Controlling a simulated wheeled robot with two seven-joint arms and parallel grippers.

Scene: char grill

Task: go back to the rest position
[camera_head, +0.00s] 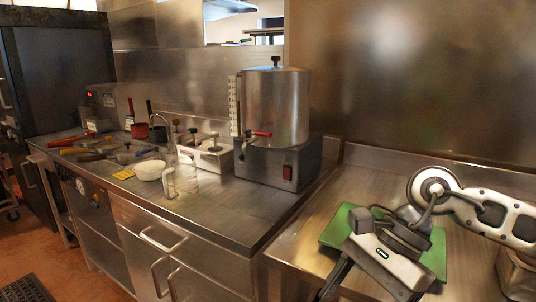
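My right arm comes in from the right edge, and my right gripper (382,264) hangs over a green board (336,228) on the right-hand steel counter. A dark finger reaches down and left toward the bottom edge of the picture. The fingertips are partly cut off, so I cannot tell whether the gripper is open or shut, or whether it touches the board. I see nothing held in it. My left gripper is not in view.
A large steel urn (275,105) stands on the middle counter (235,215). A white bowl (150,170), a clear jug (168,183), a red pot (140,131) and several utensils lie to its left. A steel wall (430,80) rises behind my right arm.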

